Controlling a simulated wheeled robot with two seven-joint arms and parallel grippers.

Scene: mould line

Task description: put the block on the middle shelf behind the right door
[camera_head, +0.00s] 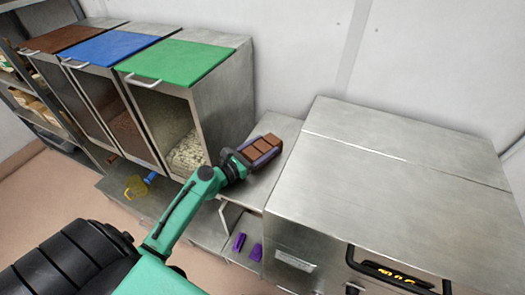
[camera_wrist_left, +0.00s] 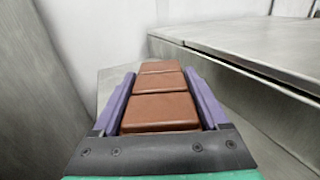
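My left gripper (camera_head: 262,148) is shut on a brown block (camera_head: 262,147) with three raised segments, like a chocolate bar. In the left wrist view the block (camera_wrist_left: 163,98) lies lengthwise between the two purple fingers (camera_wrist_left: 165,105). The gripper holds it above a steel counter, left of a large steel cabinet (camera_head: 390,190). The cabinet's front carries a black handle (camera_head: 400,280) around an orange-lit panel at the lower right. No shelf behind a door shows in either view. My right gripper is not in view.
Three steel bins with brown (camera_head: 62,39), blue (camera_head: 110,47) and green (camera_head: 175,62) lids stand at the back left. Two purple pieces (camera_head: 238,242) lie in an opening below the counter. A yellow item (camera_head: 135,187) lies before the bins. A shelf rack (camera_head: 38,95) stands far left.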

